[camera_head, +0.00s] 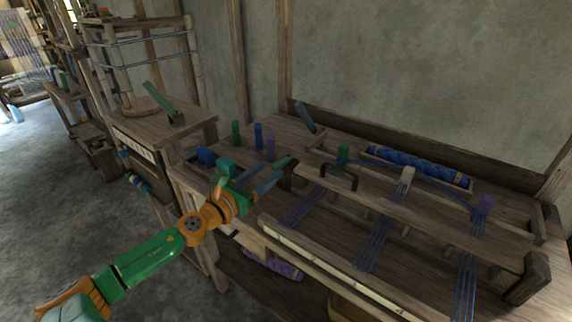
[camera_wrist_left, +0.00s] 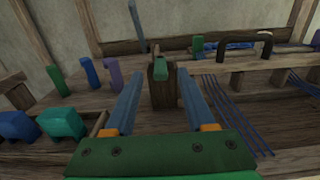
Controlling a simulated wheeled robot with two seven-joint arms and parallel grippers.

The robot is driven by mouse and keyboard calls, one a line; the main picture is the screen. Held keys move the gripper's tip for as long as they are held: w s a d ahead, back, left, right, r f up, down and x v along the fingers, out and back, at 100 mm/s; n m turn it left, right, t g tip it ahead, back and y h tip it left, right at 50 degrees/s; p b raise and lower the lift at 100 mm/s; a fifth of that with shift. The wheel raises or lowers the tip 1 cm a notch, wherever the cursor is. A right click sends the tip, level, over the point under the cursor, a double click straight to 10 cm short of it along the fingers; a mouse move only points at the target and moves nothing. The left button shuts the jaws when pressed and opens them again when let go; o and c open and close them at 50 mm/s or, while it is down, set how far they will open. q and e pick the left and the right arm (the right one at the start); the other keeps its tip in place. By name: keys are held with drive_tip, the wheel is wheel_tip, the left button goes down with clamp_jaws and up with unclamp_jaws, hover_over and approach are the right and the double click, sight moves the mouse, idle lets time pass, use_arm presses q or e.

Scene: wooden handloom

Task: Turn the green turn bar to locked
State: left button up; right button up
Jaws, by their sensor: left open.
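The green turn bar (camera_head: 284,162) sits on top of a short wooden post at the left end of the loom bench. In the left wrist view the bar (camera_wrist_left: 160,67) appears nearly end-on, above its post (camera_wrist_left: 162,88). My left gripper (camera_head: 273,174) is open, its two grey-blue fingers pointing towards the post. In the left wrist view the bar and post show between the fingers of my left gripper (camera_wrist_left: 160,78), with a gap on each side. Whether the fingertips reach around the bar is hard to tell. My right gripper is out of view.
Green, blue and purple pegs (camera_head: 258,136) stand behind my gripper. A dark handle (camera_head: 340,176) and blue threads (camera_head: 303,206) are to the right. A slanted grey-blue bar (camera_head: 306,117) stands behind. Another green bar (camera_head: 158,98) leans on the left cabinet (camera_head: 150,133).

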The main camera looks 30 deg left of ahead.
sight(273, 168)
use_arm(q)
drive_tip(key=shift+w+d+p, duration=0.15)
drive_tip(key=shift+w+p, duration=0.05)
drive_tip(key=shift+w, duration=1.15)
drive_tip(key=shift+w+d+p, duration=0.1)
drive_tip(key=shift+w+p, duration=0.05)
drive_tip(key=shift+w, duration=1.15)
clamp_jaws()
